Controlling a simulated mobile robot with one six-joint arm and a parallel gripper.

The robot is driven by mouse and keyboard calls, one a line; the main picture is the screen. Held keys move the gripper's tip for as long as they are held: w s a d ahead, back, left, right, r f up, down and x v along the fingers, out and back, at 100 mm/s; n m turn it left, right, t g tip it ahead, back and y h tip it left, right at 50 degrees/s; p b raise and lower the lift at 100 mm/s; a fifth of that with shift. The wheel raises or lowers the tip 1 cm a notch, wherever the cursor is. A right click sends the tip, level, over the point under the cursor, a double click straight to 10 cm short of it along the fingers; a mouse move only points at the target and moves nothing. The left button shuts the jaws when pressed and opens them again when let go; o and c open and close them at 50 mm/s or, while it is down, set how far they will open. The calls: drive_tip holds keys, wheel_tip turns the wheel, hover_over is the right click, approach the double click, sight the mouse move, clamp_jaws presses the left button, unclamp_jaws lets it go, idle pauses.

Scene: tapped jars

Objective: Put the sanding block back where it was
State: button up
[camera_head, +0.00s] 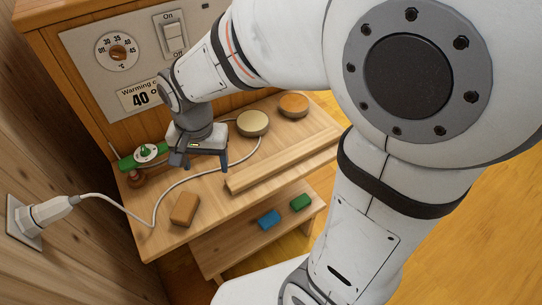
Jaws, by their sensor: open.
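A brown block (184,208), which looks like the sanding block, lies on the wooden bench top (215,205) near its front left edge. My gripper (201,163) is over the bench, behind and slightly right of the brown block and apart from it. Its fingers are spread and point down, and I see nothing held between them. The arm hides part of the bench behind the gripper. No mark shows where the block stood before.
Two round-topped items, cream (253,122) and orange (293,105), stand behind right. A green item (144,155) is left of the gripper. A white cable (154,213) crosses the bench from a wall plug (45,212). Blue (269,220) and green (300,202) blocks lie on the lower shelf.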

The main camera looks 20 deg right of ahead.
drive_tip(key=s+d+r+n, duration=0.1)
drive_tip(key=s+d+n, duration=0.1)
drive_tip(key=d, duration=0.5)
drive_tip(key=s+d+r+n+t, duration=0.1)
drive_tip(key=s+d+r+n, duration=0.1)
drive_tip(key=s+d, duration=0.3)
drive_tip(key=shift+d+r+t, duration=0.25)
drive_tip(key=shift+d+t, duration=0.05)
drive_tip(key=shift+d, duration=0.95)
wheel_tip(320, 180, up, 8)
drive_tip(key=p, duration=0.7)
drive_tip(key=shift+s, duration=0.2)
